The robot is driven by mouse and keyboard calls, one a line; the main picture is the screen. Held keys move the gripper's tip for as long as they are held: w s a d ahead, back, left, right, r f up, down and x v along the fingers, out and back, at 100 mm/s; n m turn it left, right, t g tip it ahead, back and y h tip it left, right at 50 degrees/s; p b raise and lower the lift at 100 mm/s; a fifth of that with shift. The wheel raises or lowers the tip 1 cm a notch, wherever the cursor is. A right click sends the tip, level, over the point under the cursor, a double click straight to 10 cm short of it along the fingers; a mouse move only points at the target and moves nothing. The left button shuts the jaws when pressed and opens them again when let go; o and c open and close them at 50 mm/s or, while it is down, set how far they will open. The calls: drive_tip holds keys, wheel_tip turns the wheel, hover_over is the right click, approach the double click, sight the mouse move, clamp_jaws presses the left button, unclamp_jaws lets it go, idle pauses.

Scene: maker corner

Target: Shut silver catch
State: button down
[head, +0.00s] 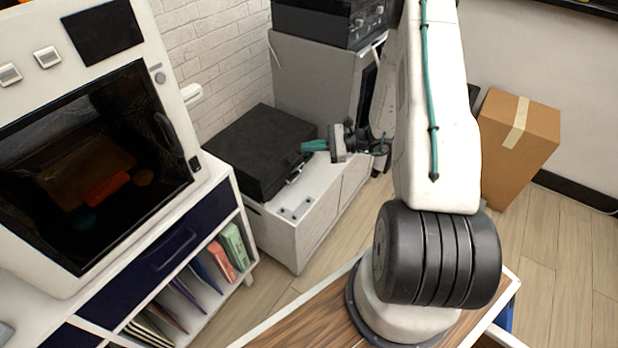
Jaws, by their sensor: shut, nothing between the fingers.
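A black case (245,150) lies flat on a low white cabinet (310,222), its lid down. A small silver catch (295,174) shows on the case's front right edge. Whether it is fastened is too small to tell. My gripper (304,147), with teal fingers, is shut and empty. In the picture it is just above and right of the catch, at the case's right corner. Whether it touches the case I cannot tell.
Small silver fittings (288,213) lie on the cabinet top in front of the case. A grey machine (312,75) stands behind. A white enclosure with a dark window (95,165) is at left on a shelf unit. A cardboard box (518,135) stands at right.

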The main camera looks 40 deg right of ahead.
drive_tip(key=s+d+f+m+t+h, duration=0.25)
drive_tip(key=d+f+m+t, duration=0.2)
drive_tip(key=f, duration=0.55)
drive_tip(key=m+t+h, duration=0.2)
drive_tip(key=m+h, duration=0.3)
drive_tip(key=m, duration=0.1)
approach(314, 190)
wheel_tip(314, 190, up, 3)
drive_tip(key=shift+s+d+r, duration=0.2)
drive_tip(key=shift+s+d, duration=0.05)
drive_tip(key=shift+w, duration=0.1)
drive_tip(key=x, duration=1)
drive_tip(key=shift+w+a, duration=0.1)
drive_tip(key=shift+w, duration=0.1)
drive_tip(key=shift+w+a+r, duration=0.25)
drive_tip(key=shift+w+r, duration=0.5)
drive_tip(key=shift+r, duration=0.1)
drive_tip(key=shift+w+a+r, duration=0.15)
drive_tip(key=shift+w+r, duration=0.2)
drive_tip(key=shift+w, duration=0.05)
